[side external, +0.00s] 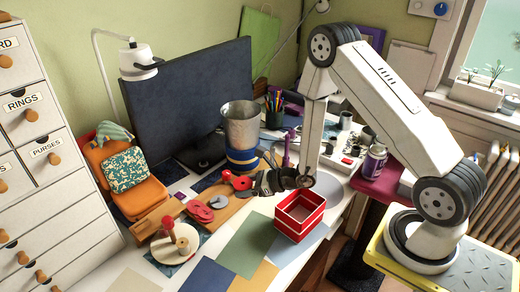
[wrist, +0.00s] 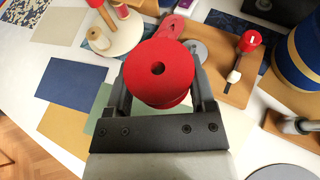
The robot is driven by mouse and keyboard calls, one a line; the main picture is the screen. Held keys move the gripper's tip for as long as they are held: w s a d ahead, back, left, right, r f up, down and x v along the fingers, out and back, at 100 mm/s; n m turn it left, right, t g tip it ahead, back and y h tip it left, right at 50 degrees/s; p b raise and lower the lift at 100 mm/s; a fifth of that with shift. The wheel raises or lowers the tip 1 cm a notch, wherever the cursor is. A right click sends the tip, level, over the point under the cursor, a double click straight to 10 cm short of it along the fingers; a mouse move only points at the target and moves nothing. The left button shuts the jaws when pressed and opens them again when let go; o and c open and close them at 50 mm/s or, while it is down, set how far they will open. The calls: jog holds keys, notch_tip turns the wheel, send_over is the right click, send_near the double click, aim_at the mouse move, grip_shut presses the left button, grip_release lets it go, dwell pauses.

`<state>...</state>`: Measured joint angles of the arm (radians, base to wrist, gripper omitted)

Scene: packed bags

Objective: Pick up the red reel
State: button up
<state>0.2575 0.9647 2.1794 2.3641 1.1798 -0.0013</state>
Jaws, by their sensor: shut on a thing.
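In the wrist view the red reel (wrist: 160,75), a round red spool with a small dark hole in its middle, sits between the two fingers of my gripper (wrist: 159,85). The fingers are shut on its sides, and its lower part is partly hidden by the gripper. In the side view my gripper (side external: 268,182) points left over the worktable, just behind and left of the red box. A red round shape shows at its tips there, but it is too small to make out clearly. How high the reel is above the table I cannot tell.
A red open box (side external: 300,214) stands close to my gripper. A metal bucket (side external: 241,127) stands behind. A wooden board with a red knob (wrist: 249,41) and a round stand with spools (wrist: 112,30) lie nearby. Flat coloured sheets (side external: 246,244) cover the table front.

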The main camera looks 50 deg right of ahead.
jog(key=shift+s+r, duration=0.3)
jog(key=shift+s, duration=0.4)
jog(key=shift+s+r, duration=0.3)
jog(key=shift+s, duration=0.35)
